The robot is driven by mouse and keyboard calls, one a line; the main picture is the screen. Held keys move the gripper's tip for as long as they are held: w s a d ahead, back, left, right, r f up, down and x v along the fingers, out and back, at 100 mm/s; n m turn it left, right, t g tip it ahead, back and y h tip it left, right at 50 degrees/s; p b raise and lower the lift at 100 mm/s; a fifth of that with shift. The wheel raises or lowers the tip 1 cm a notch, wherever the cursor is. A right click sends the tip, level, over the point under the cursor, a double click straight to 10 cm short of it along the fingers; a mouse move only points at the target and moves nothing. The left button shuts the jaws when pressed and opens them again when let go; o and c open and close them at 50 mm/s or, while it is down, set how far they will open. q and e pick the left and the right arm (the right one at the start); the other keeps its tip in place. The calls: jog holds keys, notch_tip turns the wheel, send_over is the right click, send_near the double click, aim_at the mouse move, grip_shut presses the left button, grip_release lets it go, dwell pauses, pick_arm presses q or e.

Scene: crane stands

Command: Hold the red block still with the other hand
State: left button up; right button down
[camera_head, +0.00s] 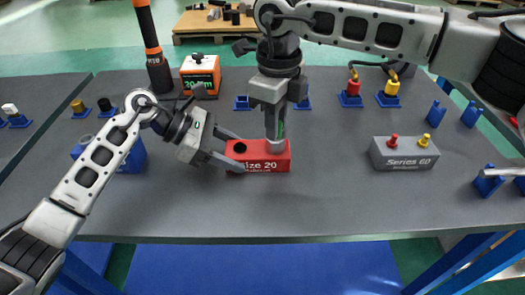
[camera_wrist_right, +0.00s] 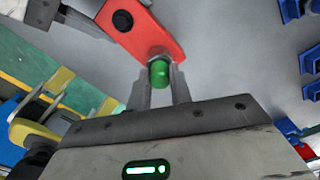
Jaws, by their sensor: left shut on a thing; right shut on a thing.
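The red block (camera_head: 252,164), marked "Size 20", stands on the dark table; it also shows in the right wrist view (camera_wrist_right: 148,36). A round dark hole shows near its left end. My left gripper (camera_head: 232,152) reaches it from the left and is shut on that end. My right gripper (camera_head: 276,136) points down over the block's right end and is shut on a green cylindrical piece (camera_wrist_right: 159,73). The piece's lower end meets or lies just above the block; I cannot tell whether it is seated in a hole.
A grey "Size 60" block (camera_head: 404,155) with red and yellow plugs stands to the right. Several small blue stands line the table's back and right. An orange weight box (camera_head: 200,76) stands at the back. The front table strip is clear.

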jog(key=shift+w+r, duration=0.1)
jog(key=shift+r, duration=0.1)
dwell(0.5)
pick_arm(q)
jog(key=shift+r, duration=0.1)
pick_arm(e)
jog(key=shift+r, duration=2.85)
pick_arm(q)
jog(key=o, duration=1.2)
jog(key=shift+o, duration=0.2)
